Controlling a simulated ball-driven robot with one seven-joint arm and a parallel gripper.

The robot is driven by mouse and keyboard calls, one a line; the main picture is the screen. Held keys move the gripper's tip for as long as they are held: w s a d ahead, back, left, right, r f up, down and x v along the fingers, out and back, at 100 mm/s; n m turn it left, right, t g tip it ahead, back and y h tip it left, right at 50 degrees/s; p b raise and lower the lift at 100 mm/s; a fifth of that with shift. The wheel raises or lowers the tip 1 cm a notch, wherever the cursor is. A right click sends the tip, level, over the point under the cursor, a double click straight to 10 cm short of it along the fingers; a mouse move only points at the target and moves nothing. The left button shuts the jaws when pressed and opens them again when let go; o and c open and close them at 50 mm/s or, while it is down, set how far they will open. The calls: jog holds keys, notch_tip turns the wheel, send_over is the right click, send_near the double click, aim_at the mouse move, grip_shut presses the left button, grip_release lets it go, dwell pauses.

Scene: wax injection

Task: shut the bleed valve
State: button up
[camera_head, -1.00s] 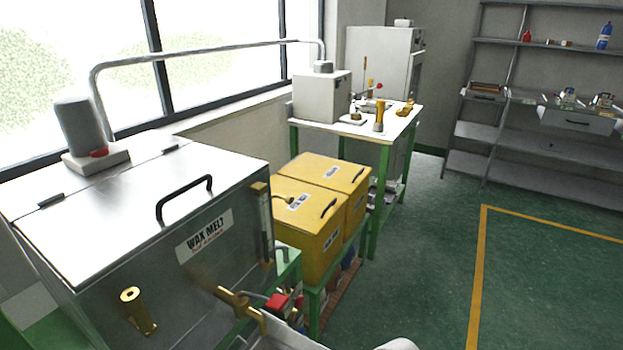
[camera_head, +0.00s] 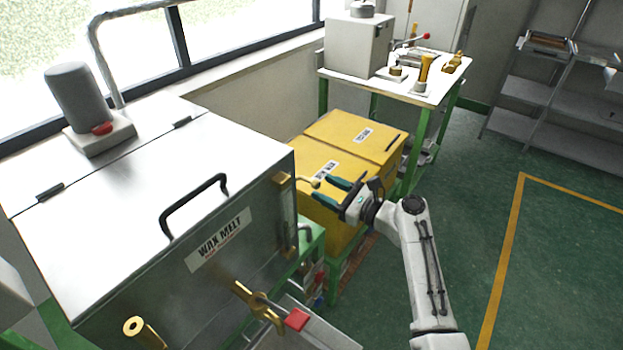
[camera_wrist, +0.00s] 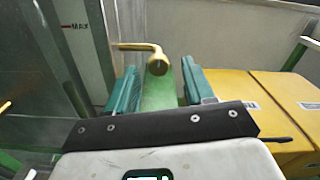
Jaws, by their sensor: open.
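A small brass lever with a rounded end (camera_head: 315,183) juts from the right side of the wax melt tank, close to the gauge. It also shows in the wrist view (camera_wrist: 157,63), with its end just beyond and between the fingertips. My gripper (camera_head: 329,191) is open, its teal fingers pointing left toward the lever; in the wrist view (camera_wrist: 158,78) the gap between the fingers is empty. I cannot tell whether they touch the lever. No label names the bleed valve.
The metal wax melt tank (camera_head: 150,190) stands left of my gripper. Two yellow boxes (camera_head: 352,139) sit behind and beside it. A white-topped table (camera_head: 435,88) with tools stands at the back. Green floor (camera_head: 480,210) is clear to the right.

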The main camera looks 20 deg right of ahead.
aim_at(313, 183)
jog(key=x, duration=0.6)
jog(key=shift+s, duration=0.1)
grip_shut()
dwell(0.3)
